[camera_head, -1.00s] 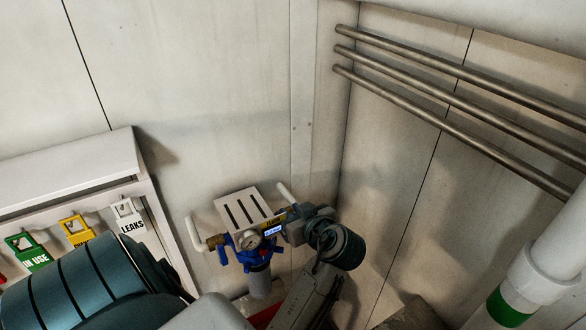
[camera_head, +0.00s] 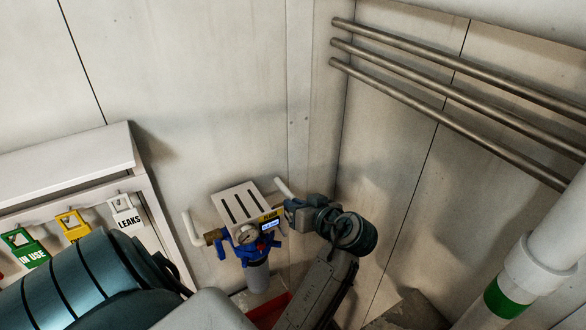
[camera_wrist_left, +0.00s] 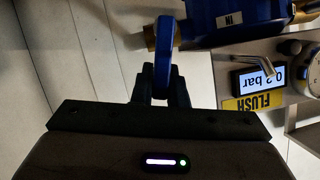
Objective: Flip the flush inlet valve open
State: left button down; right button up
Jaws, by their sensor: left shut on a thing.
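The flush unit (camera_head: 238,203) is a pale slotted bracket with a round gauge, blue valve body and filter bowl, low on the wall in the head view. My left gripper (camera_head: 287,210) is at its right side, beside the yellow label. In the left wrist view, the gripper (camera_wrist_left: 162,90) is shut on a blue valve lever (camera_wrist_left: 163,45), which stands upright in the picture between the fingers. The lever sits beside a brass fitting (camera_wrist_left: 150,36) and a tag reading "IN" (camera_wrist_left: 230,18). The fingers hide the lever's lower end. My right gripper is not in view.
A yellow "FLUSH" label (camera_wrist_left: 247,102) and a display reading about 0.2 bar (camera_wrist_left: 262,80) are close to the gripper. A tag board (camera_head: 75,165) is at left. Metal pipes (camera_head: 450,90) run along the right wall; a white pipe (camera_head: 545,250) is at lower right.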

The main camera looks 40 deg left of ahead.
pick_arm(q)
jog(key=w+f+m+g+y, duration=0.1)
jog(key=m, duration=0.2)
jog(key=w+f+m+g+y, duration=0.1)
jog(key=f+m+y, duration=0.1)
jog(key=m, duration=0.2)
jog(key=w+d+f+m+g+y, duration=0.1)
jog(key=m+g, duration=0.1)
jog(key=m, duration=0.2)
jog(key=shift+w+f, duration=0.2)
jog(key=shift+f, duration=0.15)
jog(key=shift+m+y, duration=0.3)
dwell(0.3)
jog(key=c, duration=1.7)
grip_release()
jog(key=shift+a, duration=0.2)
jog(key=shift+f, duration=0.1)
